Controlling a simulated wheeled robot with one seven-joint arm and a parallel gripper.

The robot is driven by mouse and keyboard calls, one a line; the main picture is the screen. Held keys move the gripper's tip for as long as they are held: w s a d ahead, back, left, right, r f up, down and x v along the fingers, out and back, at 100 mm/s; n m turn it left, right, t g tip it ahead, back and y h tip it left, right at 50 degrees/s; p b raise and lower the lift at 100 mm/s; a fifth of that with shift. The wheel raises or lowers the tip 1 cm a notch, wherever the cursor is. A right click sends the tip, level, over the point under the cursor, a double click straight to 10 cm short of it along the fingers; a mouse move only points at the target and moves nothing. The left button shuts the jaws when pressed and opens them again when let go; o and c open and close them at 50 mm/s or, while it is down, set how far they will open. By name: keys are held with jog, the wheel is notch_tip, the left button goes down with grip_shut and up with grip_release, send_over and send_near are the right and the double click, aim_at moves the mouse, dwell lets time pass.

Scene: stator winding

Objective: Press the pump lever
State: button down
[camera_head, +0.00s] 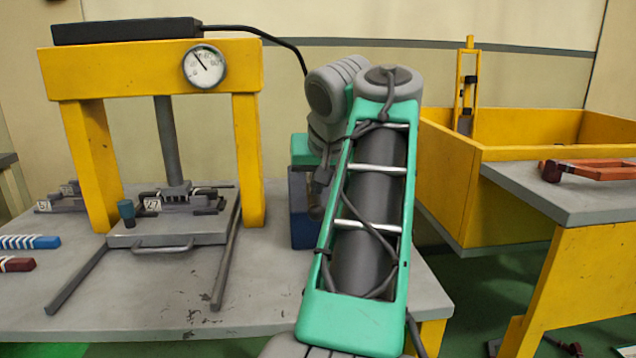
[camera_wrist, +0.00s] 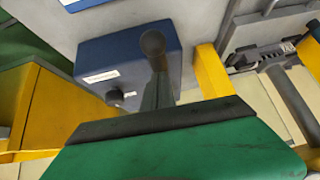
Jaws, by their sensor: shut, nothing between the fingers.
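The pump is a blue box (camera_wrist: 187,75) with a white label and a small black knob, seen in the wrist view. Its dark lever, with a round ball end (camera_wrist: 152,42), shows over the box's top side. My gripper's narrow dark fingers (camera_wrist: 159,82) are shut and empty, and line up with the lever's stem. I cannot tell whether they touch it. The gripper's green body fills the bottom of the wrist view. In the head view, the blue box (camera_head: 302,212) is partly hidden behind my arm, and the lever cannot be made out.
A yellow press (camera_head: 150,72) with a round gauge (camera_head: 205,66) stands left of my arm on the grey table (camera_head: 150,315). A black hose runs from its top towards the pump. A yellow bin (camera_head: 540,153) and a side table (camera_head: 585,205) stand at right.

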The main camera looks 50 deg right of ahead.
jog(key=w+d+r+p+v, duration=0.1)
jog(key=p+v, duration=1.1)
jog(key=v, duration=0.1)
jog(key=shift+d+r, duration=0.35)
dwell(0.6)
